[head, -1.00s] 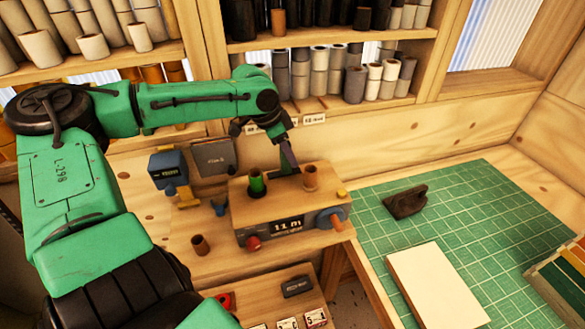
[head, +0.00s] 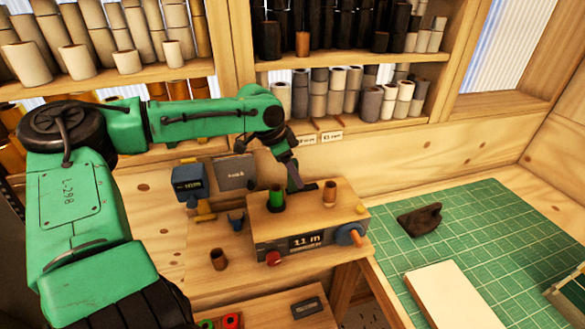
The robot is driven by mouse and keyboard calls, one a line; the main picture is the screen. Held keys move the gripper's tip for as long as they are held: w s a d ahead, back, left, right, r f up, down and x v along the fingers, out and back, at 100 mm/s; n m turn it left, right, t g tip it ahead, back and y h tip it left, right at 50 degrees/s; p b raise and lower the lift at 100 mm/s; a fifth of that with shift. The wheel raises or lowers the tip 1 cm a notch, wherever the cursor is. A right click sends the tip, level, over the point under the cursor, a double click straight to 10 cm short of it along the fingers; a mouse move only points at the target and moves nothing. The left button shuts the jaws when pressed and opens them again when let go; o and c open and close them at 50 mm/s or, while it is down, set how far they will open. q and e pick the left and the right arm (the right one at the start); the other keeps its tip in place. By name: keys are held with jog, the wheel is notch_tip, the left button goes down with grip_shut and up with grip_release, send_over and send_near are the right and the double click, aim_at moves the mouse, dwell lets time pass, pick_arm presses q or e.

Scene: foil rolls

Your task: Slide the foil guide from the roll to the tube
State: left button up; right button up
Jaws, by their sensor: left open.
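A wooden-topped machine (head: 262,232) with a display reading "11 in" stands on the bench at centre. A green roll (head: 276,199) stands upright in its top at left. A brown tube (head: 329,193) stands upright at its right. My left gripper (head: 298,186) is open and points down at the back of the top, between roll and tube and apart from both. A dark flat strip (head: 309,187) shows beside its fingertips; I cannot tell whether this is the foil guide or whether the fingers touch it. My right gripper is not in view.
A blue device (head: 189,181) stands left of the machine, and a small brown tube (head: 218,260) stands on the bench. Shelves of rolls (head: 340,95) line the back wall. A green cutting mat (head: 470,240) at right holds a dark object (head: 420,219) and a pale board (head: 455,295).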

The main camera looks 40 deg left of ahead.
pick_arm(q)
jog(key=b+v, duration=0.1)
jog(key=v, duration=1.3)
jog(key=shift+r+b, duration=0.3)
jog(key=shift+b, duration=0.05)
jog(key=shift+s+f, duration=0.1)
